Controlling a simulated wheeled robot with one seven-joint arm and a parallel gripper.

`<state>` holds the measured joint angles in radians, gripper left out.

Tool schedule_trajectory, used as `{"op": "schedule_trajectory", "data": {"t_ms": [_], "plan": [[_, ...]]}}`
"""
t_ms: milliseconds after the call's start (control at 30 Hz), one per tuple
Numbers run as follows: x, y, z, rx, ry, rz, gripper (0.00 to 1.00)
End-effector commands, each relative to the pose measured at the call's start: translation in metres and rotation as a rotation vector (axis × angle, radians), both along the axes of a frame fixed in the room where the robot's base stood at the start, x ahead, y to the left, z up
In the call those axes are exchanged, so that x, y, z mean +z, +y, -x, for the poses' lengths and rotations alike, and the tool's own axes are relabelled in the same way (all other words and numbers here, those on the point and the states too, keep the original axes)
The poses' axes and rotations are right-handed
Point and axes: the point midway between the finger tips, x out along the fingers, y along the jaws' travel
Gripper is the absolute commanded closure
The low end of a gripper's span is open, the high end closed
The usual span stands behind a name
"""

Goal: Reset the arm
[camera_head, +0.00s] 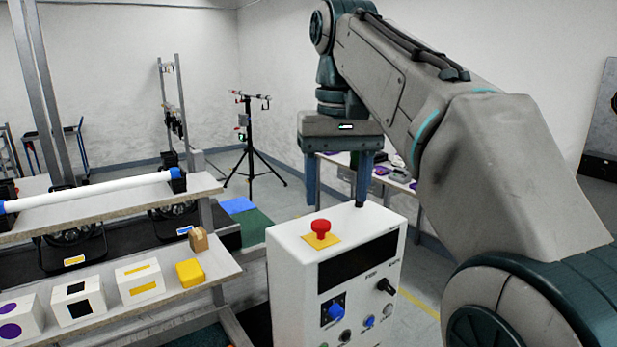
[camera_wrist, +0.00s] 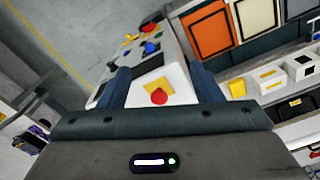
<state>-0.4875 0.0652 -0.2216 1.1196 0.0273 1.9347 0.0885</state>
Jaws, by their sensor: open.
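My gripper (camera_head: 338,178) hangs from my arm in the head view, pointing down, with its two blue fingers spread apart and nothing between them. It is above and a little behind the white control box (camera_head: 290,262). The box has a red push button (camera_head: 320,227) on a yellow plate on its top, and a dark panel with knobs on its front. In the wrist view the red button (camera_wrist: 159,97) shows between the two open fingers (camera_wrist: 160,90), apart from them. My arm covers much of the right of the head view.
A shelf (camera_head: 210,262) at left holds white boxes with coloured marks, a yellow block (camera_head: 190,272) and a small brown box (camera_head: 198,239). A white tube (camera_head: 90,190) lies on the upper shelf. A black tripod stand (camera_head: 248,140) and a table with items stand behind.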

Motion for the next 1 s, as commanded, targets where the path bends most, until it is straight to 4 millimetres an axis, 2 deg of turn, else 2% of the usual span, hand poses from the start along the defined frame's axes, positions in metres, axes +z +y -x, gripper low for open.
{"op": "schedule_trajectory", "data": {"t_ms": [267, 467, 767, 1000], "plan": [[-0.032, -0.020, 0.005, -0.026, -0.031, -0.024, 0.41], [-0.074, -0.043, 0.016, -0.059, -0.070, -0.043, 0.41], [-0.171, -0.078, 0.055, -0.117, -0.172, -0.056, 0.41], [-0.258, -0.097, 0.097, -0.157, -0.253, -0.038, 0.41]]}}
